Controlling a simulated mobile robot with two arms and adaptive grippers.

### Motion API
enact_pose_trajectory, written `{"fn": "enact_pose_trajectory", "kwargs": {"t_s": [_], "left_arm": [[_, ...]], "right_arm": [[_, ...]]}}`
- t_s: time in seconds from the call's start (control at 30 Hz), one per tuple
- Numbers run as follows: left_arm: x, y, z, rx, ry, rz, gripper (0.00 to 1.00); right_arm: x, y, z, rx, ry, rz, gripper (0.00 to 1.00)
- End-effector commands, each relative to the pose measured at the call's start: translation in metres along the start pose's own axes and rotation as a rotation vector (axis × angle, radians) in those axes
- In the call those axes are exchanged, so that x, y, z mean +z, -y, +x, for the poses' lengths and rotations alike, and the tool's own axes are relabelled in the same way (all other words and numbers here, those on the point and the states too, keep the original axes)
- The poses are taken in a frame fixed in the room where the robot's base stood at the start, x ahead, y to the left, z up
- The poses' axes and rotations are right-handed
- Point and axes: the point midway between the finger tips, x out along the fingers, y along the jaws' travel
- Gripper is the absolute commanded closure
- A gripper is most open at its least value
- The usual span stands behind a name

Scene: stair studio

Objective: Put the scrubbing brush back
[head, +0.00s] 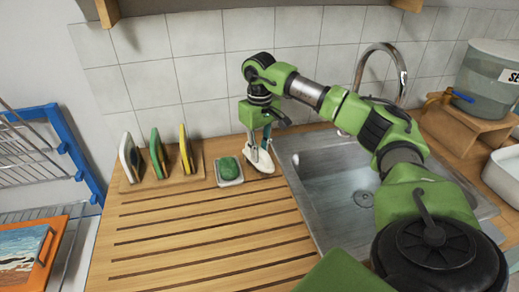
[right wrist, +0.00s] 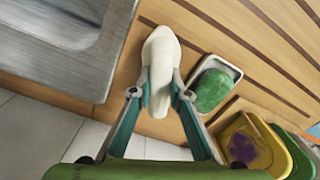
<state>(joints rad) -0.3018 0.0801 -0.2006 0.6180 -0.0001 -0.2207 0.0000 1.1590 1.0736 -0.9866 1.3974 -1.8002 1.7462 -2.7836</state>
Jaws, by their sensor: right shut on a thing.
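A white, elongated, rounded thing, which I take to be the scrubbing brush (head: 260,164), is at the counter between the soap dish and the sink. In the right wrist view the brush (right wrist: 160,52) runs up between the fingers. My right gripper (head: 259,146) points down over it, and in the right wrist view the gripper (right wrist: 160,94) is shut on it with one fingertip on each side. The brush is at or very near the wood; I cannot tell if it touches. Its bristles are hidden. My left gripper is not in view.
A green soap (head: 229,168) lies on a white dish (head: 237,183) left of the brush. Further left, white, green and yellow pieces stand in a wooden holder (head: 131,185). The steel sink (head: 325,190) is at the right. The grooved drainboard (head: 200,240) is clear in front.

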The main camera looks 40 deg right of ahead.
Motion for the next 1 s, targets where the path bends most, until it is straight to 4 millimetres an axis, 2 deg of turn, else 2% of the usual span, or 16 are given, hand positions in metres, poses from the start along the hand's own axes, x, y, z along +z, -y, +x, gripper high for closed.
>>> {"fn": "enact_pose_trajectory", "kwargs": {"t_s": [0.3, 0.33, 0.37, 0.4, 0.77, 0.87, 1.0], "left_arm": [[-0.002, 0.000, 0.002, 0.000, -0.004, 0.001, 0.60], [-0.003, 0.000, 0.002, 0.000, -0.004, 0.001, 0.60], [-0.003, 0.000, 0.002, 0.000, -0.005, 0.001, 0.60], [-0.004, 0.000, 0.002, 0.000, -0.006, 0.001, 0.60], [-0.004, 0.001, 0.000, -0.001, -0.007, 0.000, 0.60], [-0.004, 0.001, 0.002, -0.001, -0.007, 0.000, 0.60], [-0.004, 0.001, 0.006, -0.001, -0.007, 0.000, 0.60]], "right_arm": [[0.000, 0.000, 0.004, 0.000, 0.000, 0.000, 1.00], [0.000, 0.000, 0.003, 0.000, 0.000, 0.000, 0.76], [0.000, 0.000, 0.003, 0.000, 0.000, 0.000, 0.68], [0.000, 0.000, 0.003, 0.000, 0.000, 0.000, 0.66], [0.000, 0.000, 0.000, 0.000, 0.000, 0.000, 0.66], [-0.001, 0.000, -0.009, 0.000, -0.003, 0.000, 0.66], [-0.002, 0.000, -0.035, -0.001, -0.007, 0.001, 0.66]]}}
